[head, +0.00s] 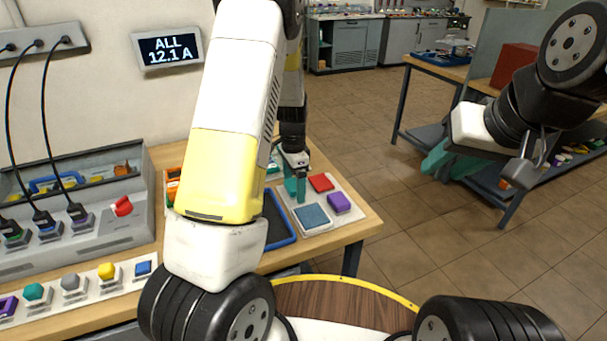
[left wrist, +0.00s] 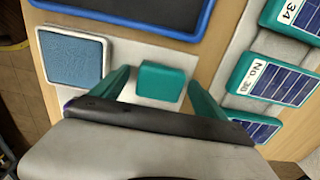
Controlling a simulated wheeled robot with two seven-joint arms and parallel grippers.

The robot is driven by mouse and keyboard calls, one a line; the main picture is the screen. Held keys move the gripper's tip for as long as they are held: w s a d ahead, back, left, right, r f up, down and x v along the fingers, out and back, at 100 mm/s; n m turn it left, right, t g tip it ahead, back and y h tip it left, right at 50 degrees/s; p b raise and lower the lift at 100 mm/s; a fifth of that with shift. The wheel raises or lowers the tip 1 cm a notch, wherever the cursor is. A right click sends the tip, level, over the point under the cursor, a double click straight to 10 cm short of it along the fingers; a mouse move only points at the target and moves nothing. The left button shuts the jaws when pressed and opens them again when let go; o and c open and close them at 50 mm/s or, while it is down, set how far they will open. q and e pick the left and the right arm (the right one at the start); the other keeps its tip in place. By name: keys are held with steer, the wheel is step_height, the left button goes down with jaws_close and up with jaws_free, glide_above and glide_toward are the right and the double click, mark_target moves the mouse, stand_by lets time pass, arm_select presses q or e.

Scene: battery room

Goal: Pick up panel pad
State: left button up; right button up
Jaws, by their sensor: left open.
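My left gripper (head: 296,188) is open above a pale board (head: 351,214) on the bench; its teal fingers show in the left wrist view (left wrist: 159,79). A teal block (left wrist: 160,82) lies between the fingers there, not gripped. A blue textured pad in a white frame (head: 312,216) lies in front of the gripper and shows left of the fingers in the left wrist view (left wrist: 75,60). The frames do not label which is the panel pad. My right gripper (head: 452,160) hangs over the floor at the right; its jaw gap is unclear.
A red block (head: 321,182) and a purple block (head: 339,202) lie beside the left gripper. A blue-rimmed dark tray (head: 279,222) and teal-framed numbered panels (left wrist: 275,80) are close by. A charging unit (head: 70,220) stands left.

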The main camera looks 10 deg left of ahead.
mark_target(293, 184)
arm_select(q)
steer(key=shift+c, duration=0.2)
steer(key=c, duration=1.4)
steer(key=shift+r, duration=0.1)
steer(key=shift+r, duration=0.8)
steer(key=shift+s+a+r, duration=0.1)
steer(key=shift+s+r, duration=0.1)
steer(key=shift+r, duration=0.85)
steer(key=s+a, duration=0.1)
steer(key=s, duration=0.4)
steer(key=s+a, duration=0.2)
steer(key=s, duration=0.3)
steer(key=s+a+r, duration=0.1)
steer(key=s, duration=0.4)
steer(key=shift+a+r, duration=0.1)
steer(key=shift+a, duration=0.15)
